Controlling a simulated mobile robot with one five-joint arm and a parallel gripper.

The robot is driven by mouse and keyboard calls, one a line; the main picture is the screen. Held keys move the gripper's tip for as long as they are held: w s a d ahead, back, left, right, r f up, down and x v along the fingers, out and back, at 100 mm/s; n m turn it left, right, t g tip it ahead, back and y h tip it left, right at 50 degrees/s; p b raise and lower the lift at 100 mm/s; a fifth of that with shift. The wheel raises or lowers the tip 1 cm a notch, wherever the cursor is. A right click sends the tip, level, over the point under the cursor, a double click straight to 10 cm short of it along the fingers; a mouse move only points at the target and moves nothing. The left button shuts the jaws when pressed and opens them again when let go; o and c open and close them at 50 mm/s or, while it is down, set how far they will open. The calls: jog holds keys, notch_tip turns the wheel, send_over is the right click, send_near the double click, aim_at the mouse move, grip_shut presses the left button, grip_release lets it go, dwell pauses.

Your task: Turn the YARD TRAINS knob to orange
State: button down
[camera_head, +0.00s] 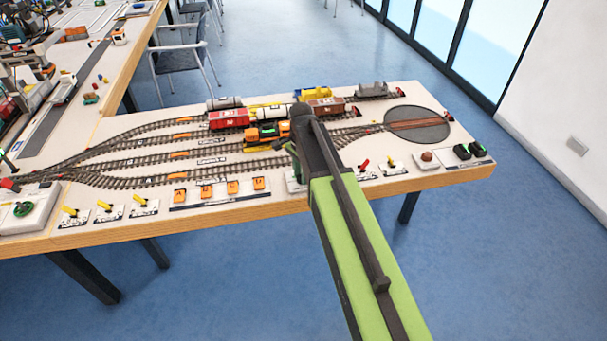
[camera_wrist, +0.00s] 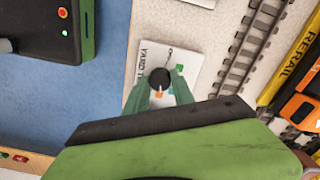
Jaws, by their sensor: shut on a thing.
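The YARD TRAINS knob (camera_wrist: 153,79) is black and round, on a white panel (camera_wrist: 148,60) in the wrist view. Part of the panel's label is covered. A green mark (camera_wrist: 180,68) shows on the panel at the knob's upper right, and an orange mark (camera_wrist: 159,94) shows just below the knob, between the fingers. I cannot tell for sure which mark the knob points to. My gripper (camera_wrist: 160,85) has its green fingers shut on the knob, one on each side. In the head view my gripper (camera_head: 293,165) is at the table's front edge, and my arm hides the knob.
Model tracks lie behind the panel, with an orange locomotive (camera_head: 268,131) close to my arm. Yellow levers (camera_head: 138,200) and orange buttons (camera_head: 232,187) stand to the left.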

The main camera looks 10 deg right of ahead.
jog(key=shift+w+d+m, duration=0.1)
jog(key=shift+d+m, duration=0.05)
jog(key=shift+m, duration=0.45)
jog(key=c, duration=1.1)
grip_release()
jog(key=shift+r, duration=0.2)
notch_tip(320, 180, up, 17)
jog(key=p, duration=1.7)
